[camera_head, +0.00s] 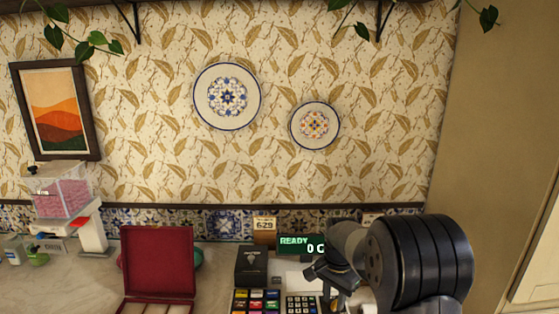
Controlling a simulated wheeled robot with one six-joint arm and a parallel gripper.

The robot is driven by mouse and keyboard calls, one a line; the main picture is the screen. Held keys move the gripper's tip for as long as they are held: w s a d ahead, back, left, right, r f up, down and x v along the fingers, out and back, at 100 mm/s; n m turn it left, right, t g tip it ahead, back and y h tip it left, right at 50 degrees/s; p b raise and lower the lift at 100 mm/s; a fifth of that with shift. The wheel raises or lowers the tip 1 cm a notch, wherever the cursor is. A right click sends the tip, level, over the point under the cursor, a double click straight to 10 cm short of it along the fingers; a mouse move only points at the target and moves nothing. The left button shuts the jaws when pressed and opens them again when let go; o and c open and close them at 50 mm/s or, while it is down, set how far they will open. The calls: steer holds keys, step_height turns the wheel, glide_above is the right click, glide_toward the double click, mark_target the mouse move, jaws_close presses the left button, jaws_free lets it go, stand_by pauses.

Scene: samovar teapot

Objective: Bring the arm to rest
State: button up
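My arm (421,262) is at the lower right of the head view, with a thick black ribbed part nearest the camera and a grey section to its left. My gripper (334,292) is at the end of it, small and dark, pointing down in front of the counter devices. Its fingers are partly cut off by the bottom edge and blend with the dark things behind, so I cannot see whether they are apart or hold anything. No samovar or teapot can be made out.
An open red box (158,262) stands on the counter (62,290). Near my gripper are a keypad (301,304), a green-lit display (296,243) and a black box (251,266). A scale-like stand (92,238) with a pink-filled container (62,197) is at left. Plates hang behind.

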steer(key=shift+f, duration=0.95)
steer(key=shift+r, duration=0.1)
